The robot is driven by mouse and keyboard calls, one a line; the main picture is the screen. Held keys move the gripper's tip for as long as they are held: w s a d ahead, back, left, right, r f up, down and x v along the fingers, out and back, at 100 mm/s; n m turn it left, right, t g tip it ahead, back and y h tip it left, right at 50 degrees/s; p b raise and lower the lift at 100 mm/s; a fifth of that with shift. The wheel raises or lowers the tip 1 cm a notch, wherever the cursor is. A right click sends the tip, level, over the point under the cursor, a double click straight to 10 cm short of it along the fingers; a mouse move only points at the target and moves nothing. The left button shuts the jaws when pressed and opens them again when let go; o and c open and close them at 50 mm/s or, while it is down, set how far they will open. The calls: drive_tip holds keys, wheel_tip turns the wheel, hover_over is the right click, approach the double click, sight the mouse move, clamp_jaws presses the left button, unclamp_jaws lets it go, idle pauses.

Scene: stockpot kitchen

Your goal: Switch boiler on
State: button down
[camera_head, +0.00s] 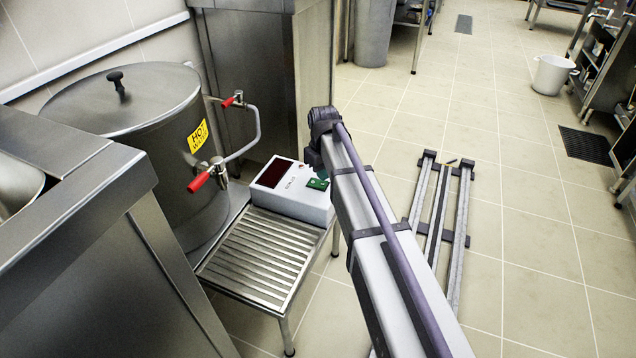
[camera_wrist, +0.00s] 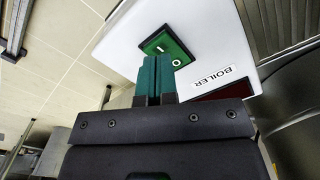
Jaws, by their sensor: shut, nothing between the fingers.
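The white control box (camera_head: 295,205) labelled BOILER stands on the slatted metal stand, beside the large steel boiler (camera_head: 180,140) with a HOT WATER sign. Its display (camera_head: 272,173) is dark red, with no digits visible. A green rocker switch (camera_wrist: 167,44) marked I and O is on the box's face in the wrist view; I cannot tell which side is pressed. My gripper (camera_wrist: 154,60) is shut and empty, its green fingertips at the switch's lower edge; contact is unclear. In the head view my arm mostly hides the gripper, and the switch (camera_head: 318,184) shows beside the arm.
Two red-handled taps (camera_head: 201,180) and a curved pipe stick out from the boiler towards the box. A steel counter (camera_head: 80,230) fills the left foreground. A steel cabinet (camera_head: 262,75) stands behind the box.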

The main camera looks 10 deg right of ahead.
sight(323, 184)
drive_tip(key=shift+f+b, duration=1.3)
idle(0.6)
wheel_tip(323, 184, up, 7)
drive_tip(key=p, duration=0.7)
drive_tip(key=shift+r, duration=0.15)
drive_tip(key=s+r+m+p, duration=0.3)
drive_tip(key=s+m, duration=0.2)
drive_tip(key=s, duration=1.8)
wheel_tip(323, 184, up, 38)
drive_tip(key=p, duration=3.7)
drive_tip(key=shift+f+p, duration=0.25)
drive_tip(key=shift+p, duration=0.15)
